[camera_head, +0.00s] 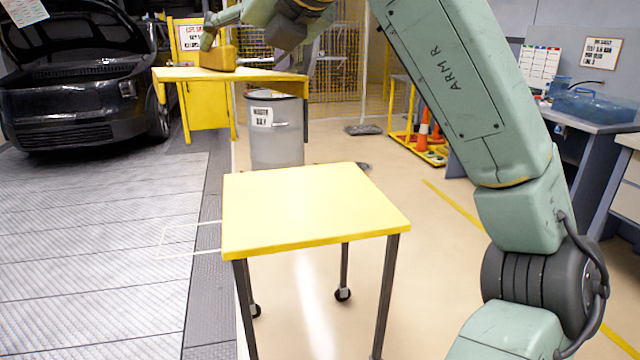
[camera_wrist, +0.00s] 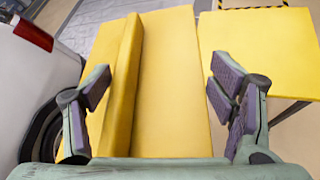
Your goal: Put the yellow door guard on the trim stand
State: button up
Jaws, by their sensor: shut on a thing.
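The yellow door guard (camera_wrist: 124,85) fills the middle of the wrist view, as a raised yellow ridge with flat yellow surface on both sides. My gripper (camera_wrist: 160,100) has one finger on each side and is shut on it; the exact contact is hard to see. In the head view my gripper (camera_head: 211,38) is far off at the upper left, at a darker yellow block-like part of the guard (camera_head: 219,60) above a wide yellow surface. A yellow-topped stand with dark legs (camera_head: 310,210), apparently the trim stand, is near in the head view, its top bare.
A grey bin (camera_head: 275,135) stands between the near stand and the far yellow surface. A dark car with its hood up (camera_head: 75,75) is at the left. A bench with a blue container (camera_head: 595,105) is at the right. Another yellow top (camera_wrist: 260,50) shows in the wrist view.

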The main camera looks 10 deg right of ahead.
aim_at(308, 204)
jog(key=i, duration=1.45)
